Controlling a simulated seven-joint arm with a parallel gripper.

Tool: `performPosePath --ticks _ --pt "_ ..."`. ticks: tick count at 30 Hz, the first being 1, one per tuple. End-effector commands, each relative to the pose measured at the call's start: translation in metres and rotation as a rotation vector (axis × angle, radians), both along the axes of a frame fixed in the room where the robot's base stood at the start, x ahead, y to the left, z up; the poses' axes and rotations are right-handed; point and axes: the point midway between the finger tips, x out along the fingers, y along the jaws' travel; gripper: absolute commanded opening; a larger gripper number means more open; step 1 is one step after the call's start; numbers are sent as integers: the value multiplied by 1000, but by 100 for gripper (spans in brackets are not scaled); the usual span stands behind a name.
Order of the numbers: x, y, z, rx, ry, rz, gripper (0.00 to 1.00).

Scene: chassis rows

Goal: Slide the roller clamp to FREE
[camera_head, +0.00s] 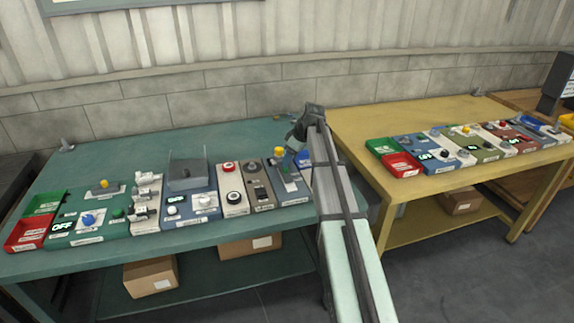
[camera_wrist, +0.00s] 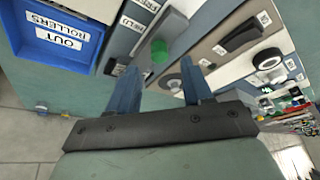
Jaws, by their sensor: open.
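In the wrist view a green round knob (camera_wrist: 159,52) stands beside a grey bar on a blue-grey panel. White labels reading FREE (camera_wrist: 150,5) and what looks like HELD (camera_wrist: 130,20) lie beside the bar. I take this assembly to be the roller clamp. My gripper (camera_wrist: 160,64) is open, and the knob shows in the gap between its two blue fingertips. Contact cannot be made out. In the head view my gripper (camera_head: 292,157) is over the panel (camera_head: 290,188) near the right end of the green table, and my arm hides part of it.
A blue bin (camera_wrist: 97,55) labelled OUT ROLLERS sits beside the panel. Other panels with knobs and switches stand close by, including a beige one with a round knob (camera_wrist: 268,58). Green (camera_head: 44,203) and red (camera_head: 25,234) bins stand at the table's left end.

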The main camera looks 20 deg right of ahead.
Motion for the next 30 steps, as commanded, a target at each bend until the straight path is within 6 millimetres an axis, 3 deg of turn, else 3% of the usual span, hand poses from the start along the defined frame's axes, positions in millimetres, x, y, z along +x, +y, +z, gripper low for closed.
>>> performPosePath --ticks 9,21,30 --pt "9 9 -32 0 0 -1 50" --pt "11 10 -36 0 0 -1 50" --pt "10 10 -36 0 0 -1 22"
